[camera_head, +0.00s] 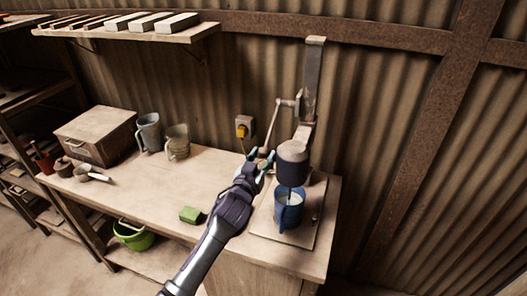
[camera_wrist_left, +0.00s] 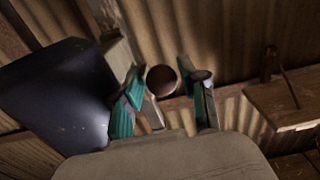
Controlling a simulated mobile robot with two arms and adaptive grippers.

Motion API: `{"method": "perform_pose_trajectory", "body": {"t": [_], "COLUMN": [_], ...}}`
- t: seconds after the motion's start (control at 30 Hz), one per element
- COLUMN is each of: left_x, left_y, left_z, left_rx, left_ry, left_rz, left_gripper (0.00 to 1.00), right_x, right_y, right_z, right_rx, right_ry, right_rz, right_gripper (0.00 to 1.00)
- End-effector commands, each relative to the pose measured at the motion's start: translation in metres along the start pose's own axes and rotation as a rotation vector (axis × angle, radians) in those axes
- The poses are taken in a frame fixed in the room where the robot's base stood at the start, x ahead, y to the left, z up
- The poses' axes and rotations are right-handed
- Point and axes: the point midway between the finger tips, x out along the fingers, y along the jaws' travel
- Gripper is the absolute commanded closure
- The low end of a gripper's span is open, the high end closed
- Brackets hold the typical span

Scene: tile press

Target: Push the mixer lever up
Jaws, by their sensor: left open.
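The mixer (camera_head: 293,160) stands at the right end of the workbench, with its dark head above a blue jug (camera_head: 289,208). Its lever (camera_head: 271,128) is a thin arm that hangs down from a pivot on the post and ends in a round reddish-brown knob. My left gripper (camera_head: 261,160) is open beside the mixer head, at the knob's height. In the left wrist view, the knob (camera_wrist_left: 162,80) shows between the two teal fingertips of my left gripper (camera_wrist_left: 169,90). I cannot tell whether they touch it. The dark mixer head (camera_wrist_left: 55,95) fills the left side there. My right gripper is not in view.
A yellow-and-grey switch box (camera_head: 244,127) is on the corrugated wall behind my gripper. A green block (camera_head: 191,215) lies on the workbench (camera_head: 150,195). Two jugs (camera_head: 163,138) and a wooden box (camera_head: 97,137) stand at the back left. A shelf (camera_head: 130,32) hangs above.

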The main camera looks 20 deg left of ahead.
Motion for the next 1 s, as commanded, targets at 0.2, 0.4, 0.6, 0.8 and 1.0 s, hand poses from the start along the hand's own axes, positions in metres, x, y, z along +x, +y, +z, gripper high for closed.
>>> {"method": "perform_pose_trajectory", "body": {"t": [0.2, 0.4, 0.6, 0.8, 1.0], "left_x": [0.0128, 0.0134, 0.0133, 0.0132, 0.0138], "left_y": [-0.0003, -0.0002, -0.0002, -0.0001, -0.0002], "left_z": [0.0000, 0.0003, 0.0003, 0.0003, 0.0002], "left_rx": [0.000, 0.000, 0.000, 0.000, 0.000], "left_ry": [0.000, 0.000, 0.000, 0.000, 0.000], "left_rz": [0.000, 0.000, 0.000, 0.000, 0.000], "left_gripper": [0.57, 0.57, 0.79, 1.00, 1.00], "right_x": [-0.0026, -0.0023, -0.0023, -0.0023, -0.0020], "right_y": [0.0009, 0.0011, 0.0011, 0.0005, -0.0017], "right_z": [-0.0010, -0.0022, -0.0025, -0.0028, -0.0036], "right_rx": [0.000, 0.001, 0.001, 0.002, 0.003], "right_ry": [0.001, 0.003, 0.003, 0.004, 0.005], "right_rz": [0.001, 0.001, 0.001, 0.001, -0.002], "right_gripper": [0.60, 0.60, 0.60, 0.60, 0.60]}}
